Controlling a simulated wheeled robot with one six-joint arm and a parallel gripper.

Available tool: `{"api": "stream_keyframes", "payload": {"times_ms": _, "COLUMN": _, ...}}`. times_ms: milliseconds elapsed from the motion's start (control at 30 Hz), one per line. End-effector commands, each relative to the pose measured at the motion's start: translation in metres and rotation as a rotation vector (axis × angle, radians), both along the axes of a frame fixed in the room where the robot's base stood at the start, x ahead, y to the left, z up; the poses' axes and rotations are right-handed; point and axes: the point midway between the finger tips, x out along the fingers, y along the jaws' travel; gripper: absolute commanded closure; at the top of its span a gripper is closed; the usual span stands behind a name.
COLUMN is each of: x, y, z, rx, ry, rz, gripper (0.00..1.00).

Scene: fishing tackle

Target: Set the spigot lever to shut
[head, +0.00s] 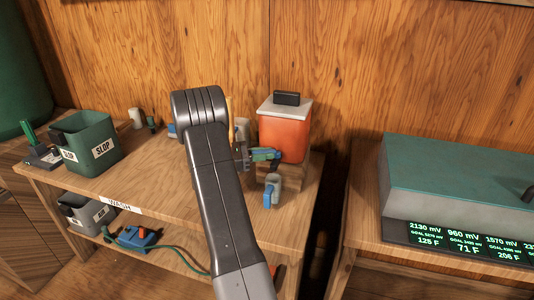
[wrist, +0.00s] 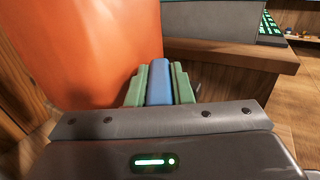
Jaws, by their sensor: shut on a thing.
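An orange container with a pale lid (head: 285,135) stands on a wooden block at the right end of the wash bench. My gripper (head: 265,156) is at its lower front. In the wrist view, my gripper (wrist: 158,88) has its green pads closed on both sides of a blue lever (wrist: 159,82), which looks like the spigot lever. The orange container also fills the upper left of the wrist view (wrist: 90,50). The spigot body and the lever's shut mark are hidden, so I cannot tell the lever's setting.
A grey cup-like item with a blue part (head: 273,188) stands close below the gripper. A green SLOP bin (head: 90,140) stands at the bench's left. A grey bin (head: 87,211) and a blue tool (head: 137,238) are on the lower shelf. A display console (head: 460,190) stands right, across a gap.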

Motion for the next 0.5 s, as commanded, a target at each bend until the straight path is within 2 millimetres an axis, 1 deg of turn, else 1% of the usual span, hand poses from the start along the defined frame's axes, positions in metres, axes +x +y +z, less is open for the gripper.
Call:
{"api": "stream_keyframes", "payload": {"times_ms": 200, "x": 0.0014, "y": -0.0013, "z": 0.0004, "rx": -0.001, "ry": 0.0, "rz": -0.041, "gripper": 1.0}}
{"api": "stream_keyframes", "payload": {"times_ms": 500, "x": 0.0017, "y": -0.0017, "z": 0.0006, "rx": -0.002, "ry": -0.001, "rz": -0.052, "gripper": 1.0}}
